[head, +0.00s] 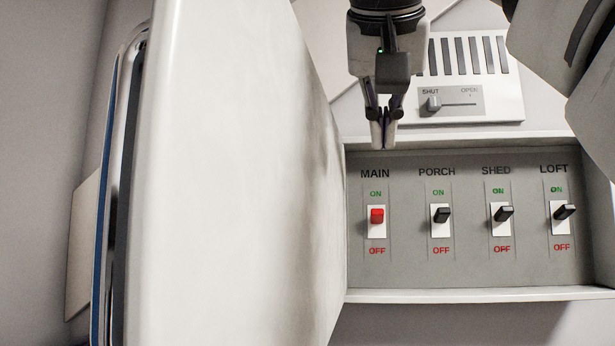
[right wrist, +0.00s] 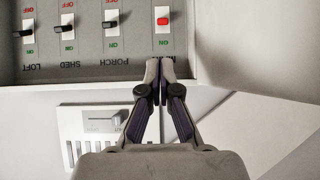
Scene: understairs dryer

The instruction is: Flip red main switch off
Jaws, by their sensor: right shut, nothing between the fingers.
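The red main switch (head: 377,215) is in the leftmost place of the grey switch panel (head: 410,272) in the head view, under the word MAIN. Its red lever stands out between the green ON label above and the red OFF label below. It also shows in the right wrist view (right wrist: 162,20), where the panel appears upside down. My right gripper (head: 383,146) is shut and empty, fingertips down, above the MAIN label and apart from the switch. In the right wrist view its fingertips (right wrist: 160,64) overlap the MAIN label. My left gripper is not in view.
PORCH (head: 442,215), SHED (head: 504,213) and LOFT (head: 565,211) black switches stand to the right. A large white door panel (head: 230,180) stands left of the box. A vent with a SHUT/OPEN slider (head: 433,103) is above. The box has a raised white rim (head: 470,295).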

